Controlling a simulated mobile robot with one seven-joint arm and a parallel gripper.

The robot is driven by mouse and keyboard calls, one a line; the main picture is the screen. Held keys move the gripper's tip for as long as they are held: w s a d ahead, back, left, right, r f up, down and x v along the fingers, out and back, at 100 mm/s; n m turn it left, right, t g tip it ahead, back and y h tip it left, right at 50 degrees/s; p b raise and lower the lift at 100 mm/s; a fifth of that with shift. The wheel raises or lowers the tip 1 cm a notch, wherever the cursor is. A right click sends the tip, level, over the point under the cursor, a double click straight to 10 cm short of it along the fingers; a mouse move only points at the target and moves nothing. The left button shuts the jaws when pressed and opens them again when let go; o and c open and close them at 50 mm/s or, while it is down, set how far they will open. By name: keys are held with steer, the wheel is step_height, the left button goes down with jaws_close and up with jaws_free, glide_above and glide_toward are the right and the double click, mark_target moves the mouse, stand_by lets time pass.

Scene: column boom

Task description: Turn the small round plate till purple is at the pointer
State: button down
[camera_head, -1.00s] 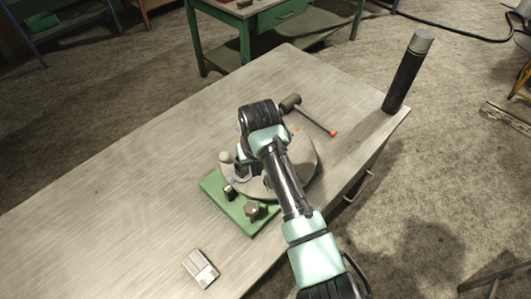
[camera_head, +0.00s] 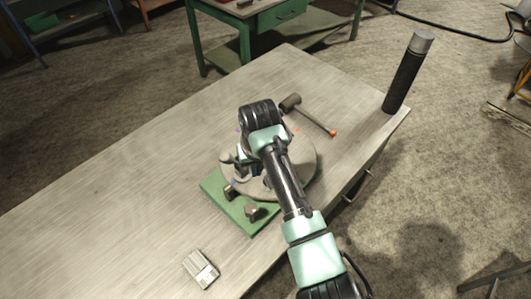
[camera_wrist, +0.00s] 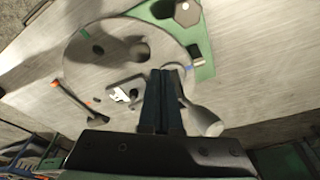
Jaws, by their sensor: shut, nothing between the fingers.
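The small round grey plate (camera_head: 300,163) lies on a green base (camera_head: 240,212); it also shows in the wrist view (camera_wrist: 110,60). In the wrist view its rim carries a green mark (camera_wrist: 84,33) and a blue mark (camera_wrist: 188,69). My gripper (camera_wrist: 171,72) is shut and empty over the plate, beside a grey round-headed knob (camera_wrist: 205,118). In the head view my arm hides part of the plate.
A mallet (camera_head: 308,113) with an orange handle tip lies just behind the plate. A dark cylinder (camera_head: 407,75) stands at the table's right corner. A ribbed light block (camera_head: 201,268) lies at the front edge. The left of the table (camera_head: 110,180) is clear.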

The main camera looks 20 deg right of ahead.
steer(key=shift+f, duration=0.15)
steer(key=b, duration=0.3)
glide_above(257, 187)
steer(key=s, duration=0.1)
steer(key=shift+s+a+f, duration=0.1)
steer(key=shift+a+f, duration=0.05)
steer(key=shift+f, duration=2.4)
steer(key=shift+s+d+p, duration=0.4)
steer(key=shift+s+d, duration=0.1)
steer(key=shift+d, duration=0.25)
steer(key=shift+s+d, duration=0.3)
steer(key=shift+d, duration=0.2)
steer(key=shift+s+d+p, duration=0.1)
steer(key=shift+d+p, duration=0.15)
steer(key=shift+p, duration=0.05)
steer(key=shift+d, duration=0.1)
